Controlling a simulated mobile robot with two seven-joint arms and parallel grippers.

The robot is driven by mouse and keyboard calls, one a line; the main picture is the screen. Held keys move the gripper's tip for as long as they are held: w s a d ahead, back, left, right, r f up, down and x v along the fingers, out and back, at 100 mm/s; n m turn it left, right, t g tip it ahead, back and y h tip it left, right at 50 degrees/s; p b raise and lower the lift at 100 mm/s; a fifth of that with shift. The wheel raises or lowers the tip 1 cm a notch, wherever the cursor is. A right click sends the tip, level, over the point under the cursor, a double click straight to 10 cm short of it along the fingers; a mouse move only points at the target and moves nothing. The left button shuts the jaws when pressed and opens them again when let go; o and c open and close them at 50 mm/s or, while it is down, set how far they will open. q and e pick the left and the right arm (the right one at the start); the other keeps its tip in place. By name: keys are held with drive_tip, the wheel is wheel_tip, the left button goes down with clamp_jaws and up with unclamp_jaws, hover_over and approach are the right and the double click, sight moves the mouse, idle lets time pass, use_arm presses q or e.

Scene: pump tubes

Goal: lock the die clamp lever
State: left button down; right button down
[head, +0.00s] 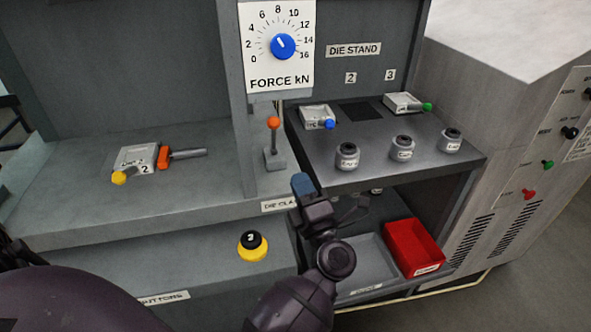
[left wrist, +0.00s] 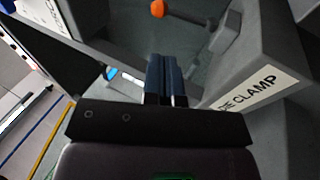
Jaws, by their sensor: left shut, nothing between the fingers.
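The die clamp lever (head: 273,137) stands upright on a small grey base, with an orange ball knob on top, beside the grey divider wall. Its orange knob also shows in the left wrist view (left wrist: 158,8), near the top edge, beyond the fingers. A label ending in "CLAMP" (left wrist: 250,90) shows on the ledge in the left wrist view. My left gripper (head: 302,184) is shut and empty, in front of the ledge, to the lower right of the lever and apart from it. In the left wrist view its blue fingers (left wrist: 161,78) lie together. My right gripper is not in view.
The die stand shelf (head: 440,165) on the right holds dies and several round cups. A red bin (head: 413,247) sits below it. A die with a yellow knob (head: 135,158) and an orange clamp (head: 164,157) are on the left bench. A yellow-and-black button (head: 253,245) is below.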

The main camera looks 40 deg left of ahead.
sight(277, 128)
use_arm(q)
drive_tip(key=x, duration=1.2)
drive_tip(key=shift+w+a, duration=0.1)
drive_tip(key=shift+a, duration=0.1)
